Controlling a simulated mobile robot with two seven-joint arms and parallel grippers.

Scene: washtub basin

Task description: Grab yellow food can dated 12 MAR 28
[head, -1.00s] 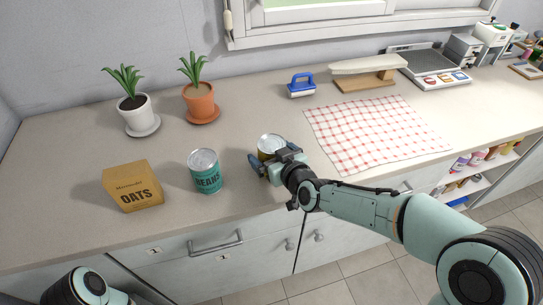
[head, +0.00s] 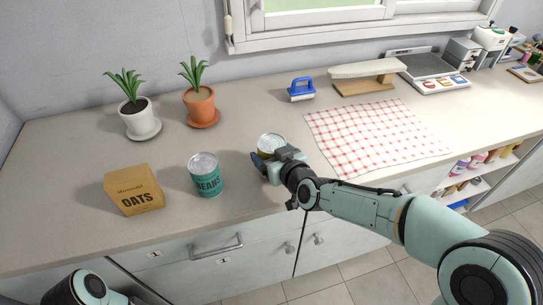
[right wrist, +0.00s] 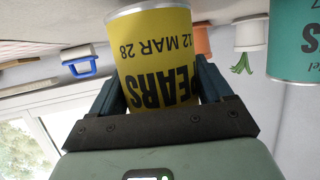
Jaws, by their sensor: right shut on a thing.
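The yellow can (right wrist: 150,52) fills the middle of the right wrist view, upside down there, with "PEARS" and "12 MAR 28" on its label. In the head view the can (head: 271,141) stands on the counter, mostly hidden behind my right gripper (head: 265,162), with its metal lid showing. My right gripper (right wrist: 163,95) is shut on the can, one finger on each side. My left gripper is not in view; only part of my left arm shows at the lower left of the head view.
A teal beans can (head: 206,176) stands left of my right gripper, beside a box of oats (head: 134,190).

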